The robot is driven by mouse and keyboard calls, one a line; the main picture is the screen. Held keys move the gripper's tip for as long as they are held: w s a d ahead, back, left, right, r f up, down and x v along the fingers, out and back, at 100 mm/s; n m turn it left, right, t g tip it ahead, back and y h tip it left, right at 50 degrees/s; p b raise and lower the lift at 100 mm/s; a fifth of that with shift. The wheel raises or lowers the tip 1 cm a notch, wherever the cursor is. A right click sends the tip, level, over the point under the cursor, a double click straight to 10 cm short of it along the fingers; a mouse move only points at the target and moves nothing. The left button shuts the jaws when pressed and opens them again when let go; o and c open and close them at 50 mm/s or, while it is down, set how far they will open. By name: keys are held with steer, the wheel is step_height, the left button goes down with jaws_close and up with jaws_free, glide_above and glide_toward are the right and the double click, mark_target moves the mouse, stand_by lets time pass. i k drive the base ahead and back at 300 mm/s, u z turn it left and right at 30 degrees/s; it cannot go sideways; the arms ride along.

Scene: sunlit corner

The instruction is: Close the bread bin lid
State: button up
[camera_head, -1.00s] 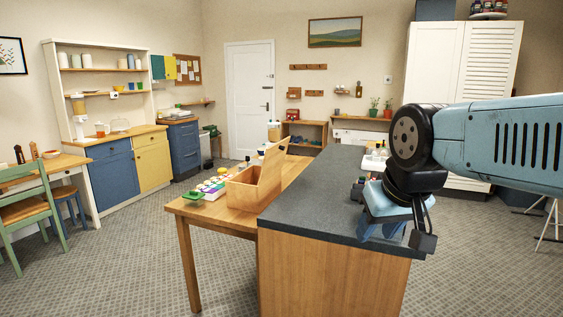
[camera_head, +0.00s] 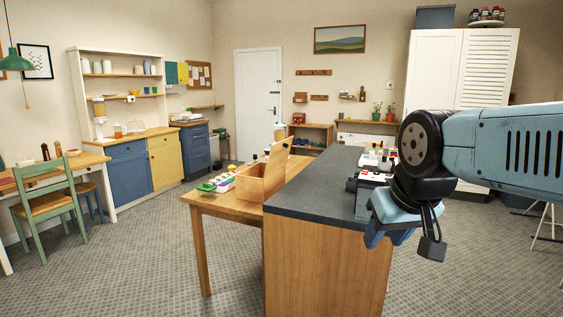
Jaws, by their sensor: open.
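The bread bin (camera_head: 262,186) is a light wooden box on the wooden table, against the left side of the dark-topped counter. Its lid (camera_head: 279,158) stands raised, tilted up and open above the box. The inside of the bin is hidden from this angle. My gripper (camera_head: 385,238) hangs at the end of my blue arm on the right, beside the counter's right edge and well to the right of the bin. It is open, with nothing seen between its fingers.
The dark counter (camera_head: 310,195) stands between my gripper and the bin. A tray of colourful items (camera_head: 219,182) sits left of the bin on the wooden table (camera_head: 207,198). Small items (camera_head: 376,165) stand on the counter's far right. A green chair (camera_head: 46,205) is at left; floor between is clear.

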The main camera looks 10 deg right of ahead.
mark_target(278, 157)
steer(key=u, duration=0.3)
steer(key=i, duration=1.6)
steer(key=u, duration=1.3)
steer(key=i, duration=0.1)
steer(key=z, duration=3.35)
steer(key=k, duration=1)
steer(key=u, duration=0.6)
